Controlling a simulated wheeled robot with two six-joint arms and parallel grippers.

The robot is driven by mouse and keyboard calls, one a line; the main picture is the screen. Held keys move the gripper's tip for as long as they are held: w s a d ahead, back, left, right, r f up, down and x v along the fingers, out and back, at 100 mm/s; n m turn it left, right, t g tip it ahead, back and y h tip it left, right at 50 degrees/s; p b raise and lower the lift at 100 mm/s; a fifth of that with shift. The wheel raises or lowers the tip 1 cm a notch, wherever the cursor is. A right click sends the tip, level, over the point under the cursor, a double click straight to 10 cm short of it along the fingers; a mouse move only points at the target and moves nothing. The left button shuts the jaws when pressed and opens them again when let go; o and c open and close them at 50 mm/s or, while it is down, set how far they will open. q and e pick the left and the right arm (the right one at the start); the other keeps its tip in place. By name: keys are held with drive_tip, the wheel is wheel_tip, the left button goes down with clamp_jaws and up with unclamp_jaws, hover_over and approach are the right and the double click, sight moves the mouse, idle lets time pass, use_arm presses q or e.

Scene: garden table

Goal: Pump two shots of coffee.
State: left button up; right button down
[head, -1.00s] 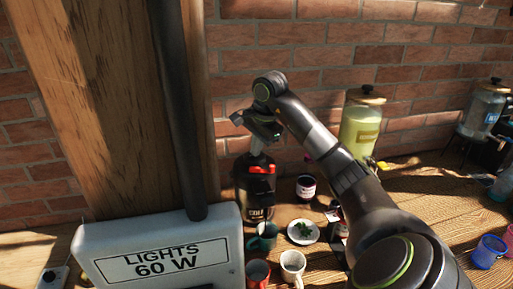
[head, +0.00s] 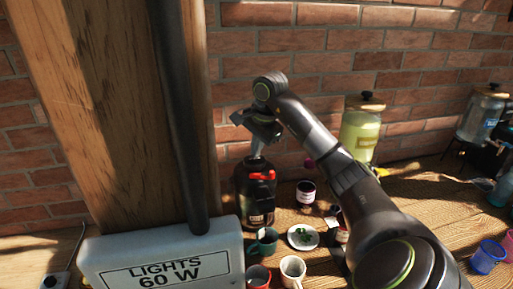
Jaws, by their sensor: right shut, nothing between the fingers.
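A black coffee dispenser (head: 255,205) with red parts on its top stands on the wooden table, left of the middle in the head view. My right gripper (head: 257,152) is shut and empty, pointing down just above the dispenser's top. I cannot tell whether its fingertips touch the top. A dark teal mug (head: 263,243) stands in front of the dispenser. Its inside is too small and dark to read. My left gripper is not in view.
A dark jar (head: 305,193), a white plate (head: 302,245) with green leaves, a red mug (head: 258,277) and a white mug (head: 292,268) stand nearby. A grey lights box (head: 165,258) and a wooden post (head: 110,110) border the left. A yellow drink jar (head: 361,130) stands behind my arm.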

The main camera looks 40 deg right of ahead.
drive_tip(key=shift+s+b+x, duration=0.15)
drive_tip(key=shift+b+x, duration=0.4)
drive_tip(key=shift+x, duration=0.05)
drive_tip(key=shift+s+b+x, duration=0.15)
drive_tip(key=shift+b+x, duration=0.35)
drive_tip(key=shift+x, duration=0.1)
idle(0.9)
drive_tip(key=shift+w+p+v, duration=0.15)
drive_tip(key=shift+p+v, duration=0.25)
drive_tip(key=shift+v, duration=0.2)
drive_tip(key=shift+w+p+v, duration=0.15)
drive_tip(key=shift+p+v, duration=0.25)
drive_tip(key=shift+v, duration=0.2)
drive_tip(key=shift+r+p, duration=0.45)
drive_tip(key=shift+r, duration=0.25)
drive_tip(key=p+v, duration=0.2)
drive_tip(key=w+p+v, duration=0.1)
drive_tip(key=p+v, duration=0.1)
drive_tip(key=shift+r, duration=0.4)
drive_tip(key=shift+f, duration=0.1)
